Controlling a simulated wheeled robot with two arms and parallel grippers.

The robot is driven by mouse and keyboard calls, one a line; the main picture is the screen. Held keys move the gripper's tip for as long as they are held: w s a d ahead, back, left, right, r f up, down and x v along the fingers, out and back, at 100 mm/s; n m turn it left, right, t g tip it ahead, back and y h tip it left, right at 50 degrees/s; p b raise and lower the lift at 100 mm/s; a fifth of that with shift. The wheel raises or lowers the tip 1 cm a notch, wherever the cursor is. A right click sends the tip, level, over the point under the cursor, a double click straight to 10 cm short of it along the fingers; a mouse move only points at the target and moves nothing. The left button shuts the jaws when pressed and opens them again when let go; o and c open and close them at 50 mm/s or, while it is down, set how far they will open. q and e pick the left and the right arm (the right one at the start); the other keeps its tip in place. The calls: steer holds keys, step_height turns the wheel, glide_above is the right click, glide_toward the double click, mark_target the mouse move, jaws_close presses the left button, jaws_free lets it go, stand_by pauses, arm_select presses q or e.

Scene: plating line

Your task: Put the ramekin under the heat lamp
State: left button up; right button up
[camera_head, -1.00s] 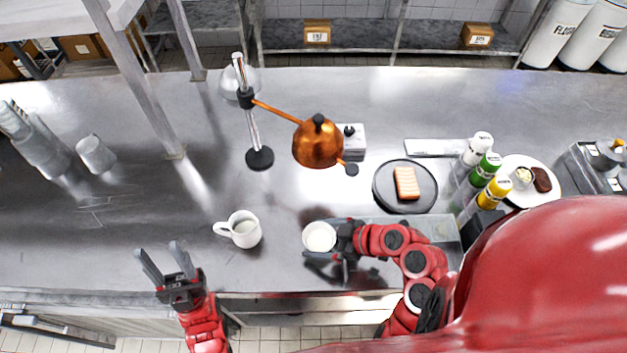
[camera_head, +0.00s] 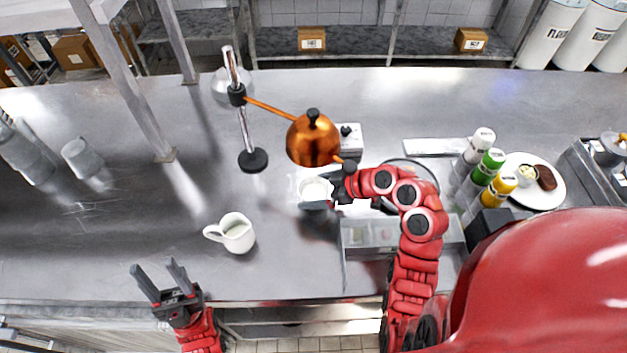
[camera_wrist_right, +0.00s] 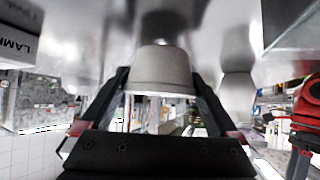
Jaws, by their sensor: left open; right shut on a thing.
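The white ramekin (camera_head: 315,190) is held in my right gripper (camera_head: 330,193), just in front of the copper heat lamp as the head view shows it. In the right wrist view the ramekin (camera_wrist_right: 162,72) sits between the two fingers (camera_wrist_right: 160,95). The heat lamp (camera_head: 313,140) has a copper shade on an orange arm, fixed to a chrome post with a black round base (camera_head: 253,160). I cannot tell the ramekin's exact height above the counter. My left gripper (camera_head: 160,285) is open and empty over the counter's front edge at the left.
A control box (camera_head: 348,137) is behind the lamp shade. My right arm partly hides a dark plate (camera_head: 428,172) and a clear-walled bin (camera_head: 370,240). Bottles (camera_head: 488,165) stand at right.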

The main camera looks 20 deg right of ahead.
mark_target(315, 183)
steer(key=shift+w+r, duration=0.15)
steer(key=shift+w, duration=0.3)
steer(key=w, duration=0.1)
steer(key=w+d+p, duration=0.1)
steer(key=shift+w, duration=0.3)
steer(key=shift+s+f+p, duration=0.1)
steer(key=shift+f+p, duration=0.55)
steer(key=shift+f, duration=0.15)
steer(key=shift+f, duration=0.2)
